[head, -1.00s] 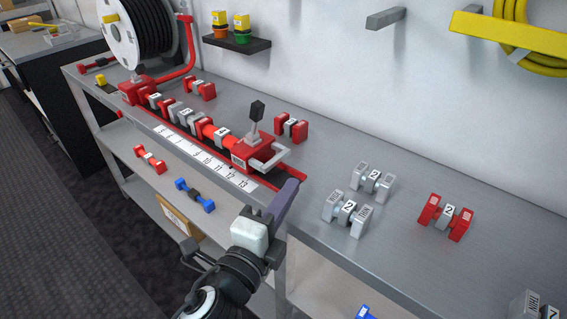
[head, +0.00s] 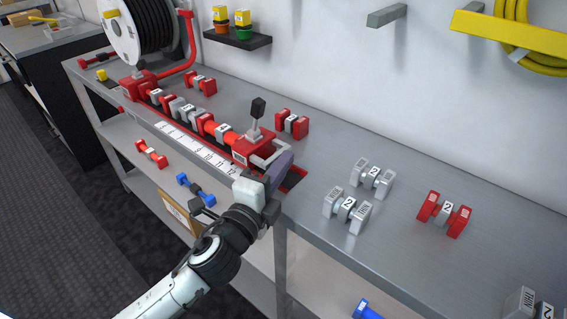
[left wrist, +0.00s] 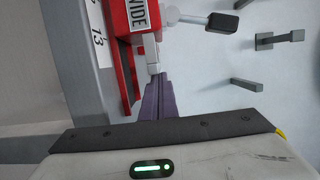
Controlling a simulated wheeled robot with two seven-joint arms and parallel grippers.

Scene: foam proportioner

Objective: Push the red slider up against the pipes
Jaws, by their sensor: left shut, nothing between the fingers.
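The red slider (head: 254,149) sits at the near right end of the red rail on the bench, with a black-knobbed lever and a silver handle. It also shows in the left wrist view (left wrist: 133,20). The pipes (head: 188,113), red and grey pieces, lie in a row along the rail to its left; I cannot tell whether they touch the slider. My left gripper (head: 282,168) is shut and empty, its purple fingers at the handle's right side. In the left wrist view the fingertips (left wrist: 157,80) are at the handle's end, touching or very close. My right gripper is not in view.
A white numbered scale (head: 195,146) runs along the rail's front. Loose grey fittings (head: 347,209) and a red one (head: 444,214) stand on the bench to the right. A red fitting (head: 292,124) stands behind the slider. A lower shelf holds red and blue parts.

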